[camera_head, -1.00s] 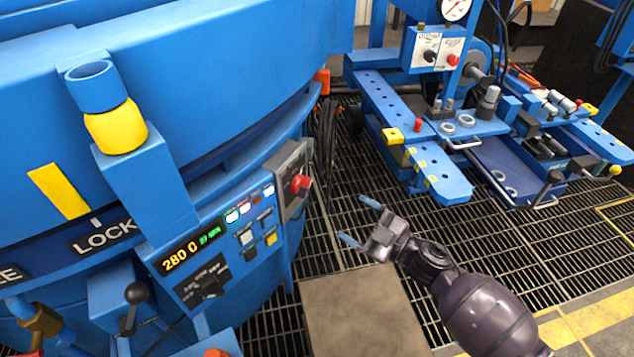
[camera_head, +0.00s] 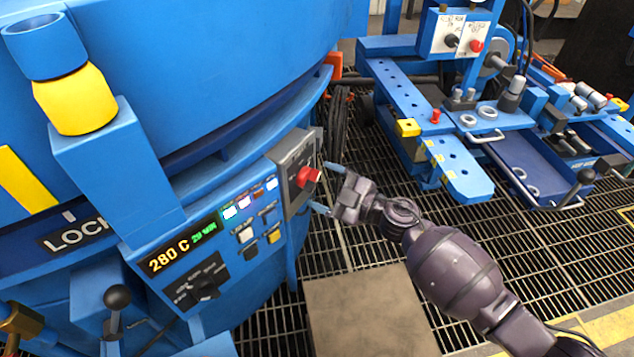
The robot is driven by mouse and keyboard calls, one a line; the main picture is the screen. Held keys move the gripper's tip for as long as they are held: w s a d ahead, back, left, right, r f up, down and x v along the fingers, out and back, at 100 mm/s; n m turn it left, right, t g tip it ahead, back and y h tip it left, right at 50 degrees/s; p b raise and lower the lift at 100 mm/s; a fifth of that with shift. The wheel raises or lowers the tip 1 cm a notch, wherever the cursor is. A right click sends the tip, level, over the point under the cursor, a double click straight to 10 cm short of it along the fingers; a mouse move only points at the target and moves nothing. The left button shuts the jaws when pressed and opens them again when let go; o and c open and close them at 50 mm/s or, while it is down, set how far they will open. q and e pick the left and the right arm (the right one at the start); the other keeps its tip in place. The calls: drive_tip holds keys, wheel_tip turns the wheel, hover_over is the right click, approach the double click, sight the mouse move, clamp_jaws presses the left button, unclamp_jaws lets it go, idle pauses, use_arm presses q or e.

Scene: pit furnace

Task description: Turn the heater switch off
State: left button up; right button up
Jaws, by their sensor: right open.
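A grey switch box (camera_head: 289,160) with a red rotary knob (camera_head: 309,175) is mounted at the right end of the furnace's blue control panel (camera_head: 215,287). My right gripper (camera_head: 327,188) is open, with its two blue fingertips pointing left toward the red knob. The fingertips are close to the knob, one above and one below its level; I cannot tell whether they touch it. A black rotary selector (camera_head: 200,287) sits lower on the panel, below the display (camera_head: 180,252) reading 280 C. The labels are too small to tell which is the heater switch. My left gripper is not in view.
Lit indicators and small buttons (camera_head: 246,235) lie between the display and the grey box. A black ball-ended lever (camera_head: 117,298) is at lower left. A blue workbench machine (camera_head: 440,140) stands at the right. Grating floor (camera_head: 350,245) and a brown plate (camera_head: 365,315) lie below my arm.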

sight(309, 179)
drive_tip(key=shift+w+a+f, duration=0.15)
drive_tip(key=shift+w+a, duration=0.15)
drive_tip(key=shift+a, duration=0.25)
drive_tip(key=shift+w+a, duration=0.3)
drive_tip(key=shift+a, duration=0.15)
drive_tip(key=shift+c, duration=0.3)
drive_tip(key=c, duration=0.9)
drive_tip(key=shift+o, duration=0.2)
